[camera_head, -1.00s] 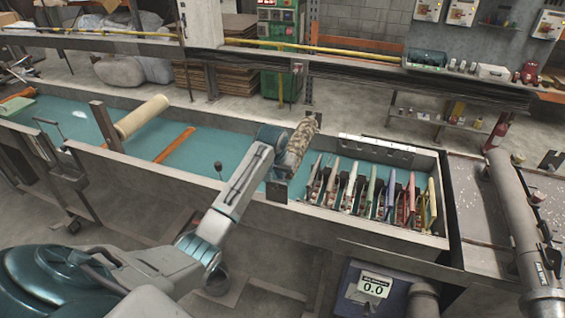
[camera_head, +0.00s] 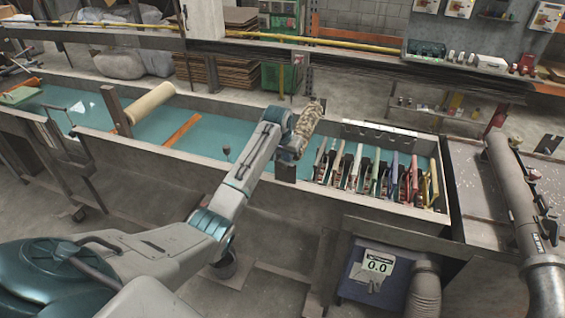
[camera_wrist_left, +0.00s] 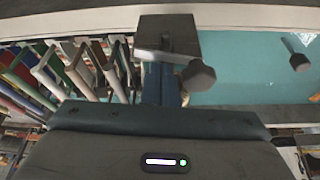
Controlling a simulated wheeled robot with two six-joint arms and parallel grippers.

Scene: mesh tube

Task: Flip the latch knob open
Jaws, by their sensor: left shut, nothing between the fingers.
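The latch is a dark square plate (camera_wrist_left: 165,33) with a pale metal bar and a dark faceted knob (camera_wrist_left: 197,76), in the top middle of the left wrist view. In the head view the dark plate (camera_head: 285,172) shows at the near wall of the trough; its knob cannot be made out there. My left gripper (camera_wrist_left: 162,72) is shut and empty, its bluish fingers just below the bar and left of the knob. I cannot tell whether they touch. In the head view the left wrist hangs above the plate, and the fingertips are hidden. My right gripper is not in view.
The long trough (camera_head: 410,212) has a teal floor. Several coloured panels (camera_head: 375,170) stand in a row just right of the latch. Another knob on a stem (camera_head: 227,151) stands to the left, also in the left wrist view (camera_wrist_left: 298,61). A beige roller (camera_head: 148,108) lies farther left.

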